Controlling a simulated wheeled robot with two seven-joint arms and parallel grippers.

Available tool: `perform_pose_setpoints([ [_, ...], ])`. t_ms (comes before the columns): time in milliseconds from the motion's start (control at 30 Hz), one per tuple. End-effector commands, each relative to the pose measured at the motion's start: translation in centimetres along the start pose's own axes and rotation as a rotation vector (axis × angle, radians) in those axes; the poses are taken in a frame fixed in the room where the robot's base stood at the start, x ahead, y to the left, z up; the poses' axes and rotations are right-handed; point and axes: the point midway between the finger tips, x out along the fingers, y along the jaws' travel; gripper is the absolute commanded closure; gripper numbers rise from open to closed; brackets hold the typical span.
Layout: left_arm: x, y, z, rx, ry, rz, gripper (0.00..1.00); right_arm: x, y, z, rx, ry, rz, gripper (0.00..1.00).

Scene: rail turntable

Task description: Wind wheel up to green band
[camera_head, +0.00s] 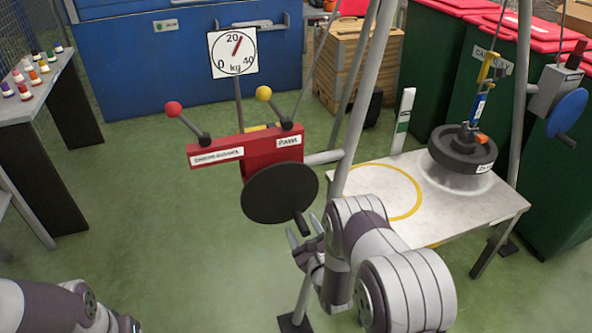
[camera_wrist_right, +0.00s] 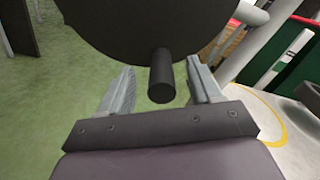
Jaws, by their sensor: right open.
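The wheel is a black disc (camera_head: 272,190) with a short black crank handle (camera_head: 301,222), on the front of a red winch box (camera_head: 255,150). The handle also shows in the wrist view (camera_wrist_right: 161,76). My right gripper (camera_head: 303,231) is open, with its fingers on either side of the handle in the wrist view (camera_wrist_right: 161,66); contact cannot be told. A white post with a green band (camera_head: 402,128) stands at the table's back edge. A dark round weight (camera_head: 462,150) is on the table's right side, under a yellow, blue and orange hook assembly (camera_head: 483,92). My left gripper is out of view.
Red-knob (camera_head: 173,109) and yellow-knob (camera_head: 264,93) levers rise from the winch box; the right label reads PAWL. A kg dial (camera_head: 233,52) stands behind. Grey frame legs (camera_head: 360,90) flank the white table (camera_head: 360,178). A blue wheel (camera_head: 567,114) is at far right.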

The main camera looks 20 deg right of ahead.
Motion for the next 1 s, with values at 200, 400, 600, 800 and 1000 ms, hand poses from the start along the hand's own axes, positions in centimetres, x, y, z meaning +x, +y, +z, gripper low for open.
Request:
perform_pose_setpoints([
  [200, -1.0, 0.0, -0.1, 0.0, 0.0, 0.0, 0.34, -2.3, -0.2, 0.2, 0.0, 0.002, -0.001, 0.36],
  [400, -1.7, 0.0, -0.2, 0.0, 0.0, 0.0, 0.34, -4.5, -0.2, 0.2, 0.0, 0.0, -0.001, 0.36],
  [600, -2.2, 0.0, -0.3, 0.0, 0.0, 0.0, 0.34, -6.6, -0.2, 0.1, 0.0, 0.001, -0.002, 0.36],
  [800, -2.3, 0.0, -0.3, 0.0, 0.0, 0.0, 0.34, -7.7, -0.1, 0.1, 0.0, -0.001, -0.002, 0.36],
  [1000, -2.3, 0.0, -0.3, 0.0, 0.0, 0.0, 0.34, -7.7, -0.1, 0.1, 0.0, -0.002, -0.002, 0.36],
])
